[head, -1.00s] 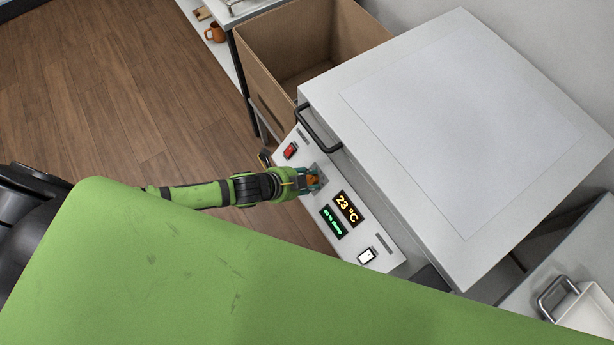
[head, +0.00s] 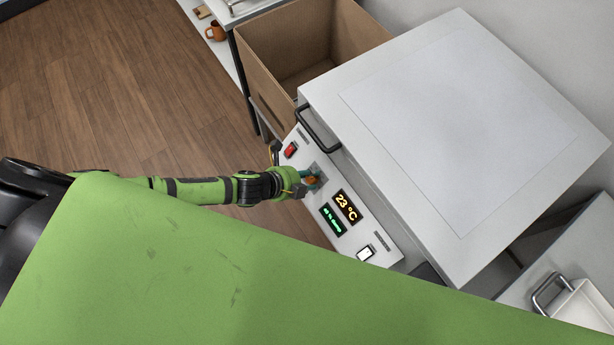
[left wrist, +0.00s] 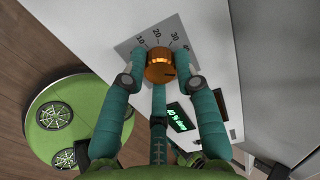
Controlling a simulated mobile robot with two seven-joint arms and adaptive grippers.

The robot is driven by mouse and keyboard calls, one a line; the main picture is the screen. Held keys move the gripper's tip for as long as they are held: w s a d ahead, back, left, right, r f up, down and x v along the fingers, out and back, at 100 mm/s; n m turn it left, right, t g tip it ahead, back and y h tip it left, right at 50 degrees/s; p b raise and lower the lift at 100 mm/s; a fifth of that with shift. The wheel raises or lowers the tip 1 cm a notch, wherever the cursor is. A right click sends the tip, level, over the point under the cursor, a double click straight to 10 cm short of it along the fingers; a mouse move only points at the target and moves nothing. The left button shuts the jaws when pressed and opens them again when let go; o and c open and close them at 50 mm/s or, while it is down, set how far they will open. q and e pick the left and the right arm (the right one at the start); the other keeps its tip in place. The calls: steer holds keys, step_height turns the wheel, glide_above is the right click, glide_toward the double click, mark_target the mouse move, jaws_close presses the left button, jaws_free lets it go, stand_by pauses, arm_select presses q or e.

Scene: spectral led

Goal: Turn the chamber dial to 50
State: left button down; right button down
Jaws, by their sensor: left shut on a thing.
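The orange chamber dial (left wrist: 160,66) sits on a grey scale plate (left wrist: 133,48) in the left wrist view. The marks 10, 20 and 30 can be read there, with a partly hidden 4 at the right. The dial also shows small in the head view (head: 312,181). My left gripper (left wrist: 160,70) is shut on the dial, with teal fingers on both sides of it. The head view shows this left gripper (head: 308,181) at the panel. The dial's pointer setting cannot be told. My right gripper is not in view.
The panel (head: 385,243) carries an amber display (head: 347,207) reading 23 °C, a green display (head: 332,220), a red switch (head: 290,150) and a white switch (head: 366,253). The chamber lid (head: 460,120) with a black handle (head: 318,130) is beside it. A cardboard box (head: 270,62) stands behind.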

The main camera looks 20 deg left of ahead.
arm_select(q)
steer(key=c, duration=0.9)
jaws_free()
steer(key=shift+c, duration=0.2)
steer(key=v, duration=1.2)
